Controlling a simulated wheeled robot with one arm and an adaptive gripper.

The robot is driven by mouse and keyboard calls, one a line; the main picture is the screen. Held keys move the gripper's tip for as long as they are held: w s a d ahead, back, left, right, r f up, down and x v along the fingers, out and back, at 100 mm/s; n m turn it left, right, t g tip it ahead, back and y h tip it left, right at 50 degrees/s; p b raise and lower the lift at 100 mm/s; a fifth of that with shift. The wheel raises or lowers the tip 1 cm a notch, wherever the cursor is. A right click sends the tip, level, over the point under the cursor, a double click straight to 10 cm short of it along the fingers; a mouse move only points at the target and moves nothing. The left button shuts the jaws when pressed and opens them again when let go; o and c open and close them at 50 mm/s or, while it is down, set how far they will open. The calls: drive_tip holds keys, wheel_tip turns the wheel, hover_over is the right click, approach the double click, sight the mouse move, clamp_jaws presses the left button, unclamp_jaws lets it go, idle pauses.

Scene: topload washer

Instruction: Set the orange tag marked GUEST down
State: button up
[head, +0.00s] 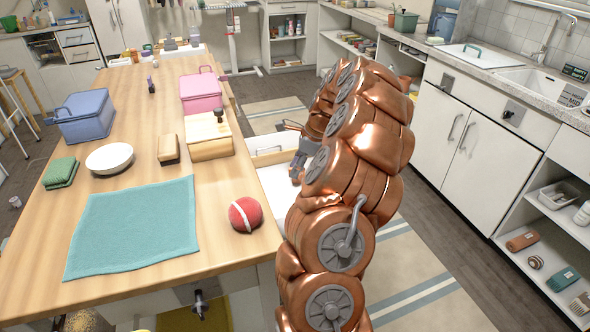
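I cannot make out an orange tag marked GUEST anywhere in the head view. My gripper (297,172) is low beside the right side of the wooden table, largely hidden behind my copper-coloured arm. Only some grey parts of it show, over a white open drawer or tray (269,158). I cannot tell whether its fingers are open or shut, or whether they hold anything.
The wooden table (48,238) carries a teal cloth (135,226), a red ball (245,214), a white bowl (109,157), a blue box (84,117) and a pink box (201,92). White cabinets (463,135) and open shelves line the right. A striped rug lies between.

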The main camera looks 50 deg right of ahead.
drive_tip(key=v, duration=1.1)
drive_tip(key=shift+b, duration=0.35)
drive_tip(key=a+r+n+g+p, duration=0.15)
drive_tip(key=a+r+n, duration=0.4)
drive_tip(key=a, duration=0.85)
drive_tip(key=a+r+n+g+p, duration=0.1)
drive_tip(key=a+r+n+p, duration=0.2)
drive_tip(key=a+n, duration=0.9)
drive_tip(key=s+a+n+g+h+p, duration=0.1)
drive_tip(key=s+a+n+g+p, duration=0.2)
drive_tip(key=s+a, duration=0.9)
drive_tip(key=s+a+f+n+h+p, duration=0.1)
drive_tip(key=s+a+f+n+p, duration=0.1)
drive_tip(key=s+n, duration=0.5)
drive_tip(key=s+a+f, duration=0.1)
drive_tip(key=s, duration=0.3)
drive_tip(key=shift+s+a+n+h, duration=0.2)
drive_tip(key=shift+s+n+h, duration=0.05)
drive_tip(key=shift+n+h, duration=0.15)
